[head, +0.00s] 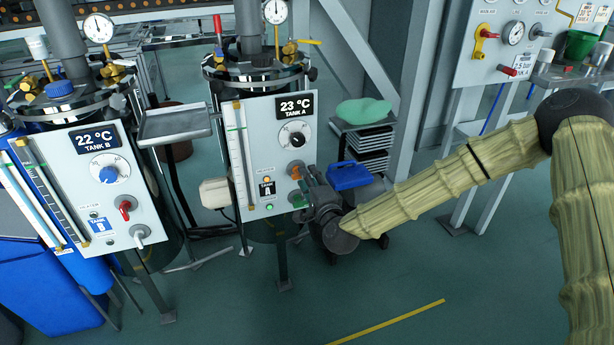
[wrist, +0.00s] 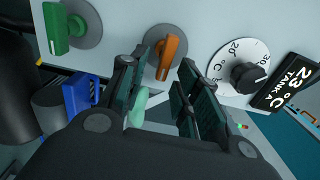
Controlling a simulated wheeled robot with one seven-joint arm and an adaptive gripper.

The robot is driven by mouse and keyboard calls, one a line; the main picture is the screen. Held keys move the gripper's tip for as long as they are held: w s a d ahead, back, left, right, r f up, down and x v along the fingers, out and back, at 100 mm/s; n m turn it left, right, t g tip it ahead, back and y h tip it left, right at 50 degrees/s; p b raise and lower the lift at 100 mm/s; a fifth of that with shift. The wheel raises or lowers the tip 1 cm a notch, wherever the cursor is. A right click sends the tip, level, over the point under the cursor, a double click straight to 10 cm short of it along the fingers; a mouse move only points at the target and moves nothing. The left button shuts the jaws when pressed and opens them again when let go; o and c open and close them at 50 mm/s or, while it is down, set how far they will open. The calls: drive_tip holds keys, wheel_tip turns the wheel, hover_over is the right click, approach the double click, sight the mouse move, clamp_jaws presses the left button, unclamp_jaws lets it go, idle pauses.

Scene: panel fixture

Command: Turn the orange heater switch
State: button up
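The orange heater switch (head: 296,170) sits on the Tank A panel (head: 262,205), below the black temperature knob (head: 297,139). In the wrist view the orange switch (wrist: 166,58) has an upright, slightly tilted handle on a round grey base. My gripper (head: 306,188) is at the panel's lower right edge, by the orange and green switches. In the wrist view my gripper (wrist: 160,82) is open, with the orange handle showing in the gap just beyond the fingertips. Nothing is held. I cannot tell whether a finger touches the handle.
A green switch (wrist: 58,30) is left of the orange one in the wrist view; the black knob (wrist: 247,76) is right. The Tank B panel (head: 75,165) stands at left. A blue box (head: 348,176) is behind my gripper. The floor in front is clear.

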drive_tip(key=v, duration=1)
drive_tip(key=s+f+n+g, duration=0.4)
drive_tip(key=s+f, duration=0.4)
drive_tip(key=f, duration=0.3)
drive_tip(key=s+f+n+g, duration=0.3)
drive_tip(key=s+f+g, duration=0.2)
drive_tip(key=s+f, duration=0.5)
drive_tip(key=s+d+f+n+g+h, duration=0.35)
drive_tip(key=s+d+f, duration=0.45)
drive_tip(key=s, duration=0.4)
drive_tip(key=s+d+f+n+g+h, duration=0.2)
drive_tip(key=s+d+f+n+g, duration=0.25)
drive_tip(key=s+d, duration=0.6)
wheel_tip(320, 180, up, 30)
drive_tip(key=a+p, duration=0.1)
drive_tip(key=p, duration=3)
drive_tip(key=shift+s+m, duration=0.3)
drive_tip(key=shift+m, duration=0.1)
